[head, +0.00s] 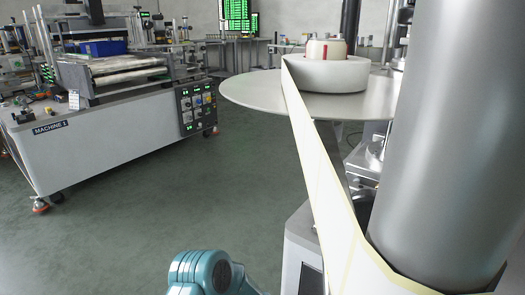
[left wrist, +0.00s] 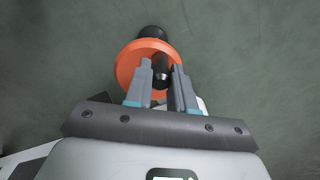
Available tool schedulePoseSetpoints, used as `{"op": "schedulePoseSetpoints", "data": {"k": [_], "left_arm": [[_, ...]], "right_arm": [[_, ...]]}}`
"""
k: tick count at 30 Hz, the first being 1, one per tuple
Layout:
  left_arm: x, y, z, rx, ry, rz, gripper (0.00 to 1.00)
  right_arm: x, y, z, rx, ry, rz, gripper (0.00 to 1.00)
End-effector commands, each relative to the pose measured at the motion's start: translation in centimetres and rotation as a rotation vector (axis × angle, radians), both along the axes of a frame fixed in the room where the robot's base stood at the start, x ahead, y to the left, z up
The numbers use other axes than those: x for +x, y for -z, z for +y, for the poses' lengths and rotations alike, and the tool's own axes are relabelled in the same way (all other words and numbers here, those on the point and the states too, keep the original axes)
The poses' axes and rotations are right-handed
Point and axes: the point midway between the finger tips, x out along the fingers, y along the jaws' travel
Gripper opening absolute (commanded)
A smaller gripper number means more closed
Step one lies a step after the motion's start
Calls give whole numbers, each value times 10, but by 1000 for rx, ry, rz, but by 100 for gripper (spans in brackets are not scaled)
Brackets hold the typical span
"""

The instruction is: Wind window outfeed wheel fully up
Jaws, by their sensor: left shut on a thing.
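An orange handwheel (left wrist: 126,66) shows in the left wrist view, at the top centre, against the green floor. A black knob (left wrist: 152,32) or shaft end sticks out at its far edge. My left gripper (left wrist: 163,75) reaches onto the wheel with a finger on each side of a short black handle (left wrist: 161,66) and is shut on it. The fingers hide part of the wheel. In the head view neither the wheel nor the left gripper shows; only a teal and grey link of my arm is at the bottom. My right gripper is in neither view.
In the head view a pale label web (head: 325,190) runs from a roll (head: 330,73) on a round plate (head: 250,94) past a large grey cylinder (head: 450,130) at right. A white cabinet marked Machine 1 (head: 110,150) stands at left. Green floor (head: 200,200) between is clear.

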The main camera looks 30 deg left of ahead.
Motion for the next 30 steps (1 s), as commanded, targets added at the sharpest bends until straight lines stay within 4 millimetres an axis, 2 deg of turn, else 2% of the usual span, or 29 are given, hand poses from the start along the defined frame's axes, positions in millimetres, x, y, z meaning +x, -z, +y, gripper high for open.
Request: {"op": "schedulePoseSetpoints", "data": {"k": [1, 3, 5, 16, 30], "left_arm": [[1, 0, -1, -2, 2, -4, 11], [1, 0, -1, -1, 1, -3, 40], [1, 1, -1, -1, 1, -3, 55], [0, -2, 0, -1, 0, -1, 55], [0, -33, 0, 0, 1, -1, 55]], "right_arm": [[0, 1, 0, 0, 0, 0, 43], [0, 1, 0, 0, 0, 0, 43], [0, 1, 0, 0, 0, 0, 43], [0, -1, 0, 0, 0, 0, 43], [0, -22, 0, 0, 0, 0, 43]]}}
